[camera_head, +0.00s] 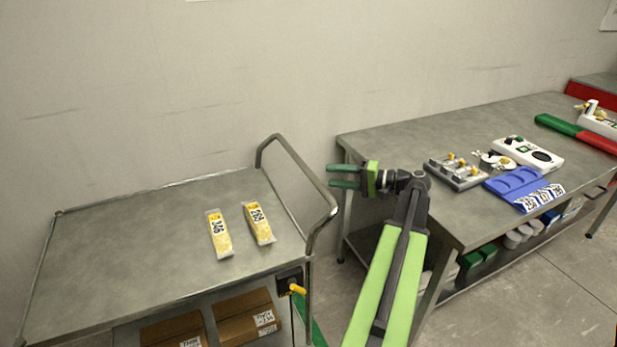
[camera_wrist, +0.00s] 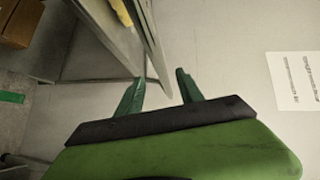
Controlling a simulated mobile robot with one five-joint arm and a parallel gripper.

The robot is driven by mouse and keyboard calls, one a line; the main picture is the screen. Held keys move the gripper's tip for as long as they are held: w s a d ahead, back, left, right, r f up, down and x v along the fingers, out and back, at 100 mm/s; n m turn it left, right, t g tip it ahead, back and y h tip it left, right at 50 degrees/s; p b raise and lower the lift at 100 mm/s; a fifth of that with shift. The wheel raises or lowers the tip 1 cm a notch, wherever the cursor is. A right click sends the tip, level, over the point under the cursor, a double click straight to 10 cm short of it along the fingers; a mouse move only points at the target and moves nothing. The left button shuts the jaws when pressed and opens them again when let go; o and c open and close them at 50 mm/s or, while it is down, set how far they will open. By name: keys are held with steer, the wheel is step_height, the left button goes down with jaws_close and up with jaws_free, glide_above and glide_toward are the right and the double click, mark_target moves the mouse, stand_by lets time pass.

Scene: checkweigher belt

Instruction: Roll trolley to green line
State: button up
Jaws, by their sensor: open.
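The trolley (camera_head: 140,240) stands at the left in the head view, with a grey metal top and a tubular push handle (camera_head: 300,170) at its right end. My gripper (camera_head: 329,176) is open, just right of the handle in the head view, its green fingers pointing left. In the wrist view, the open fingers (camera_wrist: 158,78) show with a grey metal edge reaching between them; I cannot tell whether they touch it. A green line (camera_head: 318,333) shows on the floor beside the trolley, partly hidden; a green strip (camera_wrist: 12,97) also shows in the wrist view.
Two yellow packs (camera_head: 219,235) lie on the trolley top, cartons (camera_head: 247,316) below. A yellow lever (camera_head: 297,289) sits under the handle end. A bench (camera_head: 400,140) with devices and blue trays stands at right. A wall runs behind both.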

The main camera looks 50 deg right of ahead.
mark_target(310, 174)
steer(key=b+x, duration=0.1)
steer(key=x, duration=0.7)
steer(key=shift+w+a, duration=0.1)
steer(key=shift+w, duration=0.3)
jaws_close()
stand_by(0.8)
